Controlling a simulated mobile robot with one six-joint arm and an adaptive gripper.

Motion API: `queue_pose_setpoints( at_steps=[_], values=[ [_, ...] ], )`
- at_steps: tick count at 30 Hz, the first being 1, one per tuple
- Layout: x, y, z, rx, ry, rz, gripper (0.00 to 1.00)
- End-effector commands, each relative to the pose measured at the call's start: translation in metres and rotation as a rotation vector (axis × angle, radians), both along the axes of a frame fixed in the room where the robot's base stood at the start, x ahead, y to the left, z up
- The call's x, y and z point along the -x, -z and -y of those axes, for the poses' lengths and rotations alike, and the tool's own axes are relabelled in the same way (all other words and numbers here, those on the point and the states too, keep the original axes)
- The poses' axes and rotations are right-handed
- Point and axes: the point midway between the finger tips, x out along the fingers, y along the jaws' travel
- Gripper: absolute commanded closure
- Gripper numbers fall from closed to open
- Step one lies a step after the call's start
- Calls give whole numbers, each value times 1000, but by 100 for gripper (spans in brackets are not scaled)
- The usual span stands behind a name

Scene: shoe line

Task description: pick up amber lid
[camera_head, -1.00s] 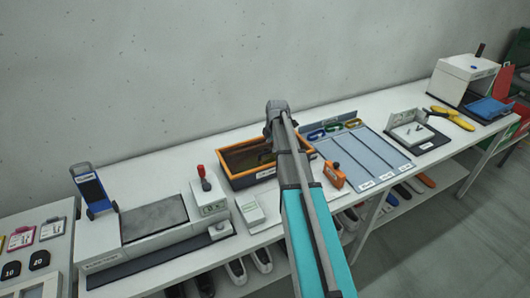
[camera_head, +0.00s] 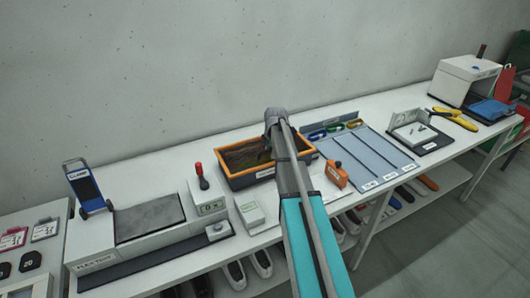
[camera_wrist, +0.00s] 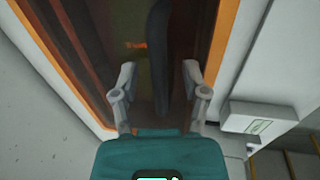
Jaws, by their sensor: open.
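An orange-rimmed dark box (camera_head: 222,166) stands on the bench, left of my arm; its rim also shows in the wrist view (camera_wrist: 217,42). A brownish, see-through-looking surface within the rim seems to be the amber lid (camera_head: 245,155); its edges are unclear. In the wrist view a dark curved bar (camera_wrist: 158,50), perhaps its handle, runs between my fingers. My gripper (camera_wrist: 160,76) is open above the box, one finger on each side of the bar. I cannot tell whether they touch it.
Right of the box are an orange block (camera_head: 336,176) and a grey-blue divided tray (camera_head: 360,158). A small white box (camera_head: 249,212) stands in front of it. The wall is close behind.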

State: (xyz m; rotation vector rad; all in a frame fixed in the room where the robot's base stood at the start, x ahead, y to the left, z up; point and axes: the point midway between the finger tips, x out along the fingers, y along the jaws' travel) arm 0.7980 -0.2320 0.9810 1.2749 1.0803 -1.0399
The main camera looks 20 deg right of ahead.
Motion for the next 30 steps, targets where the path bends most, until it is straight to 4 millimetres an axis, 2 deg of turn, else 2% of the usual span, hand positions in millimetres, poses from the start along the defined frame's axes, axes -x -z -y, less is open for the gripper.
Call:
queue_pose_setpoints(
  at_steps=[12,21,30],
  values=[
    [0,0,0,0,0,0,44],
    [0,0,0,0,0,0,99],
    [0,0,1,0,1,1,100]
  ],
)
